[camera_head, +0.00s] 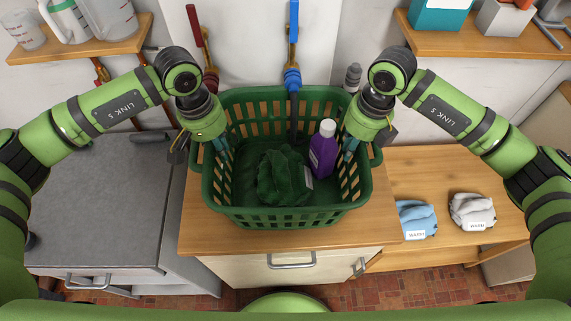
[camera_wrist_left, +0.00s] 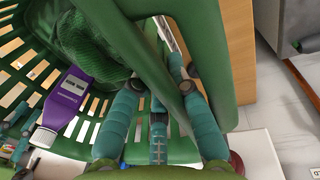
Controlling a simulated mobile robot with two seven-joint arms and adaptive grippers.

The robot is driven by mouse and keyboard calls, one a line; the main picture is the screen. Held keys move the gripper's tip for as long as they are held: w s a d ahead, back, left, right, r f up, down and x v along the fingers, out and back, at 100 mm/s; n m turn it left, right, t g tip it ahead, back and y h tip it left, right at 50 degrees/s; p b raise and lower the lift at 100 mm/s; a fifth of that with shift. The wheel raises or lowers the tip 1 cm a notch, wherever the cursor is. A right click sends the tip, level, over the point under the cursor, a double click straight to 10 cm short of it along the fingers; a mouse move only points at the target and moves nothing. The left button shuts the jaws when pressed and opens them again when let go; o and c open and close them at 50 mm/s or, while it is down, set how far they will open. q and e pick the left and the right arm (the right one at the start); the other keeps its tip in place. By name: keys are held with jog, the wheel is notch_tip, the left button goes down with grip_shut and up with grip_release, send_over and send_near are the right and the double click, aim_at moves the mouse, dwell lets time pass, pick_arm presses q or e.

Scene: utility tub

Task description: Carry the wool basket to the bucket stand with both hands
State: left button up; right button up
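The wool basket (camera_head: 288,217) is a green slatted basket on the wooden cabinet top. It holds a dark green wool bundle (camera_head: 283,176) and a purple bottle (camera_head: 323,150) with a white cap. My left gripper (camera_head: 209,150) is at the basket's left rim. In the left wrist view its teal fingers (camera_wrist_left: 160,100) lie on both sides of the green rim; whether they press on it is unclear. My right gripper (camera_head: 352,148) is at the right rim, with teal fingers seen just inside; its outer side is largely hidden. I cannot identify the bucket stand with certainty.
A lower wooden bench (camera_head: 450,180) at the right carries a blue cloth bundle (camera_head: 417,218) and a white one (camera_head: 472,211). A grey worktop (camera_head: 95,200) is at the left. Shelves flank the back wall, and taps with red and blue handles (camera_head: 293,30) rise behind the basket.

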pick_arm(q)
jog(key=shift+f, duration=0.1)
grip_shut()
pick_arm(e)
grip_shut()
pick_arm(q)
jog(key=shift+w+r, duration=0.15)
jog(key=shift+r, duration=0.1)
pick_arm(e)
jog(key=shift+w+r, duration=0.15)
jog(key=shift+r, duration=0.05)
